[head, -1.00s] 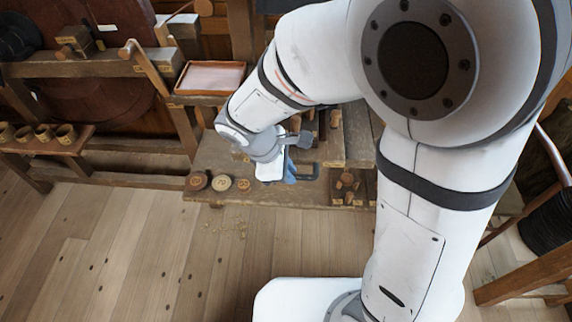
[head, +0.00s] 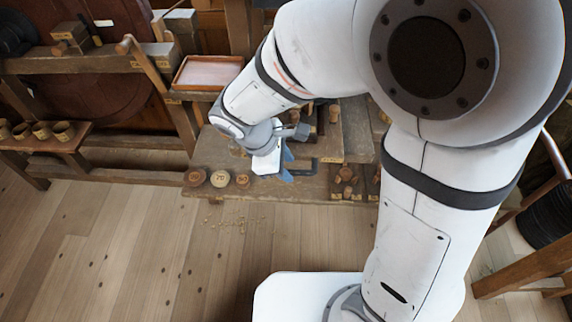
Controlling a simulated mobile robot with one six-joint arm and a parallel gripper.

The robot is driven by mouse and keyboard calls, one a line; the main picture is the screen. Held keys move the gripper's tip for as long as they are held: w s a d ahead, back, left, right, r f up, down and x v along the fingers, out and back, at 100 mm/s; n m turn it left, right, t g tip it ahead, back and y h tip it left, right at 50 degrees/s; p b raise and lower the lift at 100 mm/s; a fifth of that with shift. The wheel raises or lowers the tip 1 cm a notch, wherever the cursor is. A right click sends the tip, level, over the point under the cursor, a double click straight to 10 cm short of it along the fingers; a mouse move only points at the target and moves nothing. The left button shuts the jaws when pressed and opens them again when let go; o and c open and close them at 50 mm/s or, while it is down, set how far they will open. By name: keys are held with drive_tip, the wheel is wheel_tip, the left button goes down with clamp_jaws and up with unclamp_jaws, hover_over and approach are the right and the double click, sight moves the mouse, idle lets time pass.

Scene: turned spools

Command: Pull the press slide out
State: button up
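My gripper (head: 287,166), with blue fingers below a white and grey wrist, is low over the front of a wooden bench (head: 262,190). A dark U-shaped handle (head: 304,168) lies just to the right of the fingers, touching them or very close. It may belong to the press slide; I cannot tell for sure. The slide's body is not clearly visible, and my arm hides much of the bench behind. The fingertips are too small and covered to show whether they are open or closed on the handle.
Three round discs (head: 220,179) stand on the bench left of my gripper. Several small turned pieces (head: 346,175) sit in compartments to the right. A pink-lined tray (head: 208,73) is behind left, and cups (head: 42,131) stand on a side bench.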

drive_tip(key=v, duration=0.7)
drive_tip(key=shift+d+f, duration=0.1)
drive_tip(key=s+d+r+m+y, duration=0.2)
drive_tip(key=d+m, duration=0.6)
drive_tip(key=d, duration=0.1)
drive_tip(key=s+d+r+m+t+y, duration=0.1)
drive_tip(key=s+d+r+m+y, duration=0.1)
drive_tip(key=d+m, duration=0.7)
drive_tip(key=shift+s+d+y, duration=0.3)
drive_tip(key=shift+s+d, duration=0.1)
drive_tip(key=shift+s, duration=0.4)
